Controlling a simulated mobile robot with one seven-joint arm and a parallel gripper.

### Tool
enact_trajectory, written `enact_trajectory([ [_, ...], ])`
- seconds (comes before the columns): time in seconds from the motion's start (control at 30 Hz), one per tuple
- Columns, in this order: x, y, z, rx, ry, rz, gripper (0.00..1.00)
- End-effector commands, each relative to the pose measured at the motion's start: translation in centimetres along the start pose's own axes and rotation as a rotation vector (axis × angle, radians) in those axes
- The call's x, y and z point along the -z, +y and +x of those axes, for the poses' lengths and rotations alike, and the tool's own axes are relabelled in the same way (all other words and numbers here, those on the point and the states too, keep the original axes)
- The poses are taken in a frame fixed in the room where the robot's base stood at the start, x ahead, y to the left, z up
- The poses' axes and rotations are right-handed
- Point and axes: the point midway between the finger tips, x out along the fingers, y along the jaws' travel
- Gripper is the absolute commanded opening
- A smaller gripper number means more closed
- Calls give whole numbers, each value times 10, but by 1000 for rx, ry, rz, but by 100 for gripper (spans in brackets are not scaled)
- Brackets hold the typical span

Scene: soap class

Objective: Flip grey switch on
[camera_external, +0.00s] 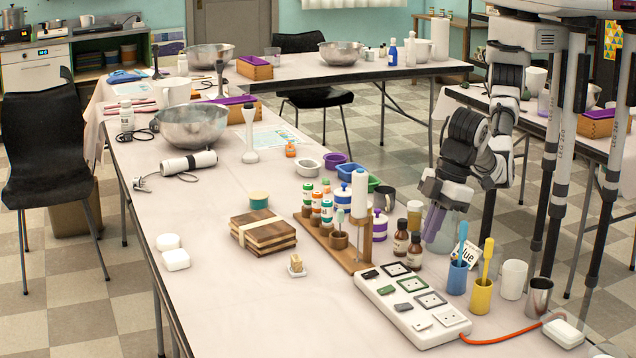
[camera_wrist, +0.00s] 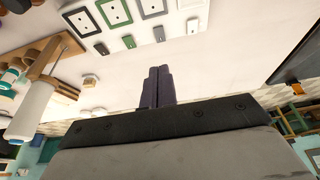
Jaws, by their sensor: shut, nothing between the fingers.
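A white switch panel (camera_external: 385,301) lies near the right front of the table. The grey switch (camera_external: 403,306) sits between the green switch (camera_external: 387,289) and the white switch (camera_external: 422,325), with a grey-framed socket (camera_external: 430,299) beside it. In the wrist view the grey switch (camera_wrist: 159,34) shows beyond the fingertips, apart from them. Whether it is on or off is too small to tell. My gripper (camera_external: 433,228) is behind and above the panel, pointing down. In the wrist view my gripper (camera_wrist: 158,70) has its dark fingers shut together, with nothing between them.
Two brown bottles (camera_external: 408,244) stand by the panel's far end, near my gripper. A blue cup (camera_external: 457,278) and a yellow cup (camera_external: 482,295) with brushes stand to its right. A wooden rack (camera_external: 340,255) stands behind left. An orange cable (camera_external: 505,338) leaves the panel.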

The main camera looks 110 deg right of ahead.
Motion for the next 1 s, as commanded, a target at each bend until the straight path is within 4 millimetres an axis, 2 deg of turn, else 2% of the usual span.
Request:
enact_trajectory([
  [0.2, 6, -1, 10, 2, 6, 5, 0],
  [0.7, 15, -1, 2, 3, 0, -1, 0],
  [1.0, 15, 0, 4, 2, 0, -1, 0],
])
